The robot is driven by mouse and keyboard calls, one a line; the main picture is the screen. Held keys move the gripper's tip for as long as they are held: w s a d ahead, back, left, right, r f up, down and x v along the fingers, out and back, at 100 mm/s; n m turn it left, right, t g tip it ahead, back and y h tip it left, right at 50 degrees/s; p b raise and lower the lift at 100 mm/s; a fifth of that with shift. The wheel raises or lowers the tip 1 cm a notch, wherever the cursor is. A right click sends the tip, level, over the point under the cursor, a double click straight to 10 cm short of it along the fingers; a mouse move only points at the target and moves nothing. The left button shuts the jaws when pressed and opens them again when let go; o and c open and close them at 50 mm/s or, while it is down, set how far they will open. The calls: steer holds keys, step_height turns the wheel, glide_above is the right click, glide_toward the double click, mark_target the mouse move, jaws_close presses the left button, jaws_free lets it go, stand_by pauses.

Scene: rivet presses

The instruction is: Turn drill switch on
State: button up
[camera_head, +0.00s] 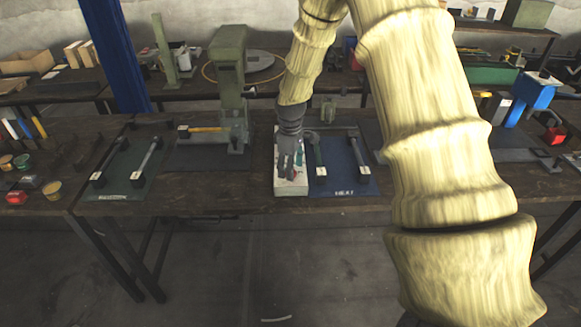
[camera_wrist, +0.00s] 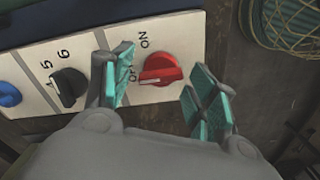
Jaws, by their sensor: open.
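In the wrist view a red rotary switch (camera_wrist: 161,69) with a white pointer line sits on a white panel (camera_wrist: 110,35), beside the printed words ON and OFF. The pointer lies toward the OFF side. My gripper (camera_wrist: 160,92) is open, with one teal-padded finger on each side of the red switch. The fingers look apart from the switch, though I cannot tell the exact gap. In the head view my gripper (camera_head: 289,160) is over the white box (camera_head: 291,186) on the bench; the switch is not clear there.
On the same panel are a black knob (camera_wrist: 68,86) near the numbers 5 and 6, and a blue button (camera_wrist: 9,94). A blue mat with tools (camera_head: 345,180) lies right of the box. A green press (camera_head: 231,80) stands to the left. A wire basket (camera_wrist: 290,25) is at upper right.

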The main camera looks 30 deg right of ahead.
steer(key=shift+f, duration=0.45)
steer(key=c, duration=0.9)
